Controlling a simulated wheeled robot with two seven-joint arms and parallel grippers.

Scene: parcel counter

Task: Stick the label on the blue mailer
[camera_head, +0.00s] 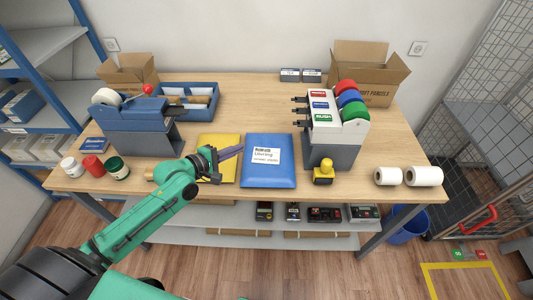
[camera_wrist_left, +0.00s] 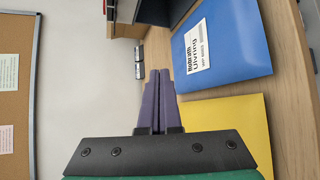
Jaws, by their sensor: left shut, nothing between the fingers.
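The blue mailer (camera_head: 268,177) lies flat on the table, front centre; it also shows in the left wrist view (camera_wrist_left: 238,60). A white printed label (camera_head: 265,155) lies on its upper middle and looks flat; it shows in the left wrist view too (camera_wrist_left: 197,48). My left gripper (camera_head: 241,149) is shut and empty, above the yellow mailer and just left of the blue one. Its fingers (camera_wrist_left: 159,73) are together in the left wrist view. A dispenser (camera_head: 325,120) with red, blue and green labels stands right of the blue mailer. My right gripper is not in view.
A yellow mailer (camera_head: 225,143) lies left of the blue one, partly under my arm. A tape machine (camera_head: 135,125) and jars stand at left. A yellow-topped stamp (camera_head: 323,173) and two white rolls (camera_head: 424,176) are at right. Bare wood lies behind the mailers.

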